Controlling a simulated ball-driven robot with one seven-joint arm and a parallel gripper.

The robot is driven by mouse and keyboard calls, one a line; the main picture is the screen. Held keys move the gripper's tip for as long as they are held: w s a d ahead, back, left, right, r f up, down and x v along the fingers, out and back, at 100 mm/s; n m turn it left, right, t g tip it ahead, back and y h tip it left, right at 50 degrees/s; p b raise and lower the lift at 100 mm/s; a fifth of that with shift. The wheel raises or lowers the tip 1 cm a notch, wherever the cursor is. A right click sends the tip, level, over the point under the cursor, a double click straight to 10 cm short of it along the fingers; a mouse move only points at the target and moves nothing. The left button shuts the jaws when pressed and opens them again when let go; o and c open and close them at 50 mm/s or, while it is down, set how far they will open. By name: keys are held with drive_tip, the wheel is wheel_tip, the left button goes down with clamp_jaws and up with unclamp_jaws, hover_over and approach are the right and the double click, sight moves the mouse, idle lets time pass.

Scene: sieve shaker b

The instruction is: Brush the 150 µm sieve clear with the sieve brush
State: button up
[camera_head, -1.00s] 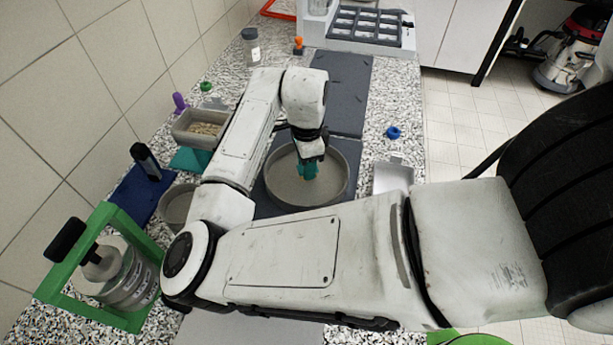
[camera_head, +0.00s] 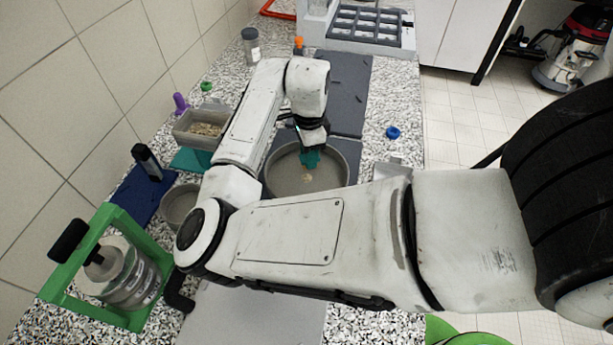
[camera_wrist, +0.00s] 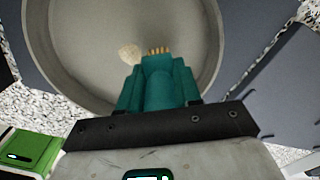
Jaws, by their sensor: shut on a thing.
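The sieve (camera_head: 338,178) is a round grey pan on a dark mat; I cannot read its mesh label. It also fills the top of the wrist view (camera_wrist: 205,60). A small tan patch of grains (camera_head: 307,178) lies on its mesh, and the patch also shows in the wrist view (camera_wrist: 128,53). My gripper (camera_head: 310,146) is shut on the sieve brush (camera_wrist: 157,52), whose tan bristles show beyond the teal parts. The brush is over the far part of the sieve, beside the patch. I cannot tell whether the bristles touch the mesh.
A smaller round grey pan (camera_head: 179,205) stands left of the sieve, partly behind my arm. A grey tub of grains (camera_head: 196,131) stands behind it. A green frame with a metal cylinder (camera_head: 125,275) is at front left.

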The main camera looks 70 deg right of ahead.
drive_tip(key=shift+r+p, duration=2.5)
drive_tip(key=shift+r, duration=1.85)
